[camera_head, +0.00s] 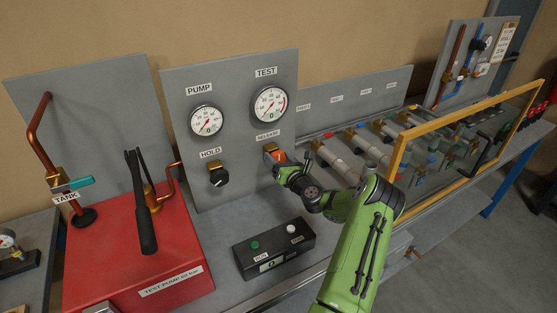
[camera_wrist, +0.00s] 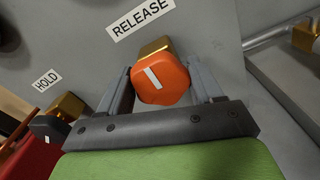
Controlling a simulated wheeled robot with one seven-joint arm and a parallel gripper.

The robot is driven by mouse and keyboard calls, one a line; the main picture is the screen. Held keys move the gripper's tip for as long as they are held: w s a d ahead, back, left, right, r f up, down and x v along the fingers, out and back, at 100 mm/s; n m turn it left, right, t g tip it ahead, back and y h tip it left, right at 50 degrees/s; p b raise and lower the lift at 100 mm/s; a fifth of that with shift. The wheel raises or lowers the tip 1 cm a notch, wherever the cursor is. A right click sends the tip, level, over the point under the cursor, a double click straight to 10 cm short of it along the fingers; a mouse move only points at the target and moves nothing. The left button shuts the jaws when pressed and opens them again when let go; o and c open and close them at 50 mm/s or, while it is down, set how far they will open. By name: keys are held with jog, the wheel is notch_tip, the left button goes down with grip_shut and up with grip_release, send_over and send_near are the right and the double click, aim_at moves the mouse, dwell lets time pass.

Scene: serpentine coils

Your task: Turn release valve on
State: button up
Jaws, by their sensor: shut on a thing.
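The release valve is an orange hexagonal knob (camera_wrist: 160,80) with a white mark, on a brass body below the RELEASE label (camera_wrist: 141,17) in the wrist view. The white mark runs roughly up and down in that view, slightly tilted. My gripper (camera_wrist: 161,88) has one finger on each side of the knob and is shut on it. In the head view, my gripper (camera_head: 280,165) reaches the panel (camera_head: 232,75) at the release knob (camera_head: 270,150), which it partly covers.
A black HOLD knob (camera_head: 218,177) sits left of the release valve. PUMP (camera_head: 206,121) and TEST (camera_head: 270,105) gauges are above. A red test pump (camera_head: 135,250) with a black lever stands at left. A black button box (camera_head: 273,249) lies on the bench below. A yellow frame (camera_head: 470,110) stands at right.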

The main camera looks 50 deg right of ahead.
jog(key=shift+n, duration=0.4)
jog(key=n+b, duration=0.1)
jog(key=n, duration=0.1)
jog(key=shift+f+n, duration=0.1)
jog(key=shift+n, duration=0.3)
jog(key=n+b, duration=0.2)
jog(key=n, duration=0.1)
jog(key=shift+n, duration=0.3)
jog(key=n+b, duration=0.2)
jog(key=n, duration=0.1)
jog(key=shift+f+n+b, duration=0.1)
jog(key=shift+n+b, duration=0.3)
jog(key=n+b, duration=0.3)
jog(key=shift+a+n, duration=0.1)
jog(key=shift+n, duration=0.2)
jog(key=n+b, duration=0.4)
jog(key=shift+f+n, duration=0.1)
jog(key=shift+n, duration=0.2)
jog(key=n+b, duration=0.4)
jog(key=b, duration=0.1)
jog(key=shift+n, duration=0.3)
